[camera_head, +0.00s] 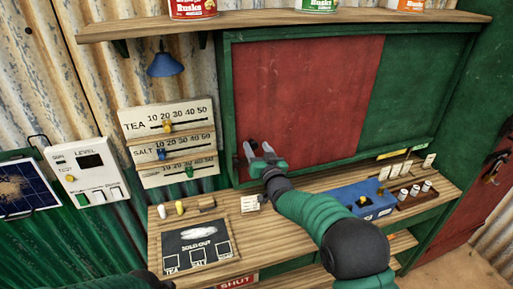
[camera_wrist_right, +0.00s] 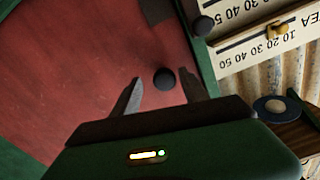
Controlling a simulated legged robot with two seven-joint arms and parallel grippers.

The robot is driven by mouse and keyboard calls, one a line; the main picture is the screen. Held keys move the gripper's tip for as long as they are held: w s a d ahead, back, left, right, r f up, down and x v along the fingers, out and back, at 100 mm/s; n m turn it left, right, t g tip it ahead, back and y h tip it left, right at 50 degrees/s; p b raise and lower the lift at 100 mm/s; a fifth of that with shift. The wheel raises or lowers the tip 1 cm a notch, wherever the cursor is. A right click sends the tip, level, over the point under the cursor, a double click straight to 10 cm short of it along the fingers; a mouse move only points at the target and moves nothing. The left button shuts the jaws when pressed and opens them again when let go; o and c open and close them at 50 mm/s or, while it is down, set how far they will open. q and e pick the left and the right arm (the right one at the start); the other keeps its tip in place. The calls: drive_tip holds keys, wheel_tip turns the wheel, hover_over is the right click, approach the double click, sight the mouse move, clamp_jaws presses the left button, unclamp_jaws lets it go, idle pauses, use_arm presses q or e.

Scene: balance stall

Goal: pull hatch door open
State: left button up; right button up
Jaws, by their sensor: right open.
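The hatch door is a red panel (camera_head: 300,90) in a green frame (camera_head: 229,110), with a green panel (camera_head: 405,90) beside it on the right. My right gripper (camera_head: 257,148) is open in front of the lower left part of the red panel. In the right wrist view the red panel (camera_wrist_right: 80,70) fills the left and middle. A dark round knob (camera_wrist_right: 164,78) shows there between the open fingers (camera_wrist_right: 162,80); I cannot tell whether they touch it. A second dark knob (camera_wrist_right: 202,26) sits near the frame edge.
Slider scales (camera_head: 168,142) hang left of the hatch. A shelf (camera_head: 270,20) with cans is above.

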drive_tip(key=shift+c, duration=1.4)
drive_tip(key=shift+s+a, duration=0.15)
drive_tip(key=shift+a, duration=0.35)
clamp_jaws()
drive_tip(key=shift+d, duration=0.15)
